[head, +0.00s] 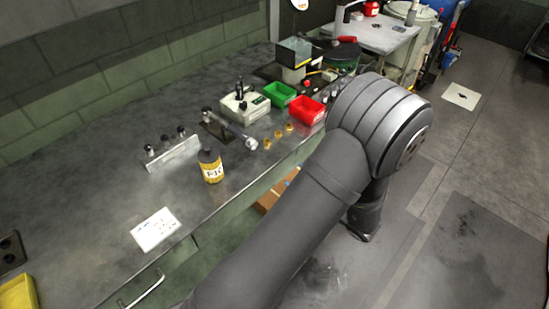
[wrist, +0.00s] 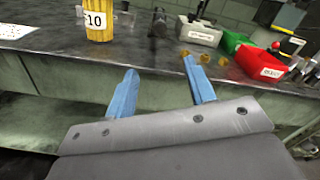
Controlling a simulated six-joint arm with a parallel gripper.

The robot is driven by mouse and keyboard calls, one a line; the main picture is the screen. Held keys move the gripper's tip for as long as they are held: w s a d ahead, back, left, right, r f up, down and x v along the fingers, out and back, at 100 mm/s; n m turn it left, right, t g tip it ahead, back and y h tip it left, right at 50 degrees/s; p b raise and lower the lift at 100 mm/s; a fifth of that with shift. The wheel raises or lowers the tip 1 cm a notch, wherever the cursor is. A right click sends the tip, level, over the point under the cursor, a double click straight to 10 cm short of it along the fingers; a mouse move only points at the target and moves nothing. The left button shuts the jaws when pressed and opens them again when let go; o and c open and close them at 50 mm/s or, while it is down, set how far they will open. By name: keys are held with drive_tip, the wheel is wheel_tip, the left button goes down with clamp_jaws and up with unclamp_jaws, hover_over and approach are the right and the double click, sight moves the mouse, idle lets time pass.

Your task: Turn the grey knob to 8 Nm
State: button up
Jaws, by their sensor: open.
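A grey cylindrical tool (head: 230,130) lies tilted in a dark cradle on the workbench in the head view. A light grey round end, which looks like the grey knob (head: 252,143), faces the bench's front edge. In the wrist view a dark, small shape at the top middle may be this tool (wrist: 158,24); its scale cannot be read. My gripper (wrist: 160,68) shows two blue fingers spread apart with nothing between them. It is in front of the bench edge, apart from the knob. In the head view my arm hides it.
Green (head: 279,94) and red (head: 306,110) bins and a white box (head: 245,107) are behind. A rack (head: 172,153) and paper (head: 156,229) lie left.

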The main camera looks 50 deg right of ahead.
drive_tip(key=m, duration=0.4)
approach(255, 146)
drive_tip(key=shift+m, duration=0.4)
drive_tip(key=w, duration=0.9)
drive_tip(key=shift+r, duration=0.1)
drive_tip(key=c, duration=1)
